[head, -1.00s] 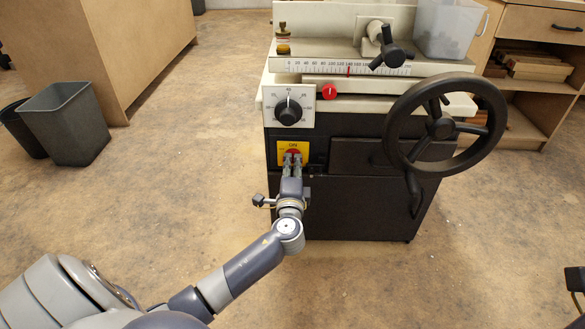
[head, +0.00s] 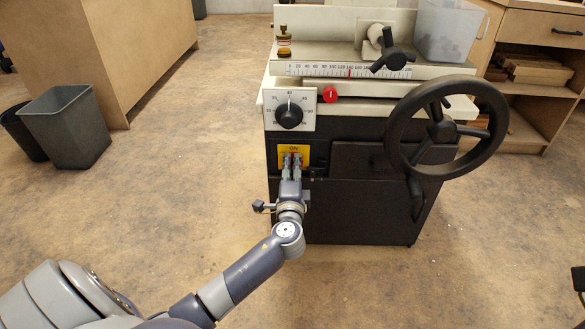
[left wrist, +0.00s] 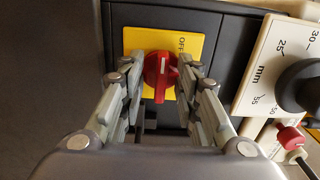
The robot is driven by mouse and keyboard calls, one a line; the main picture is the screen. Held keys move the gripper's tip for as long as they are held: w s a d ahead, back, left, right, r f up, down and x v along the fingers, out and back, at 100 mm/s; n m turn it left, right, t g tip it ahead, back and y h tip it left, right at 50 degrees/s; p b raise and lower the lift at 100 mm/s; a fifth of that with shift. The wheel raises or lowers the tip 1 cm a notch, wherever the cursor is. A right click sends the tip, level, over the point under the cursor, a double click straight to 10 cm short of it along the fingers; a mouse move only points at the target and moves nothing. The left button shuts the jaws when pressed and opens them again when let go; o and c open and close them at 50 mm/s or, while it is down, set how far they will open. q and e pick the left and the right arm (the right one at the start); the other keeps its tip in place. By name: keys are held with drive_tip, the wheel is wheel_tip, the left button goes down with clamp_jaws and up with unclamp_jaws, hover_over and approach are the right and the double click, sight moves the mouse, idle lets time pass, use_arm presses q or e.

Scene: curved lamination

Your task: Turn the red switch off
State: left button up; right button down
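The red switch (left wrist: 160,78) is a rotary knob on a yellow plate (left wrist: 190,45) on the front of a dark machine. OFF is printed on the plate in the left wrist view. In the head view, ON shows at the top of the yellow plate (head: 282,150), and my fingers cover most of the knob. My left gripper (head: 292,157) is at the switch. In the left wrist view its fingers (left wrist: 161,68) are spread on both sides of the knob, close to its red rim, with the raised handle between them. Firm contact cannot be told.
Above the switch is a black dial (head: 289,115) on a white plate, with a red knob (head: 330,94) beside it. A large black handwheel (head: 497,120) juts out at the right. Grey bins (head: 66,130) stand at the left. The floor left of the machine is clear.

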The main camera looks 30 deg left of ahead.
use_arm(q)
drive_tip(key=v, duration=1.2)
idle(0.4)
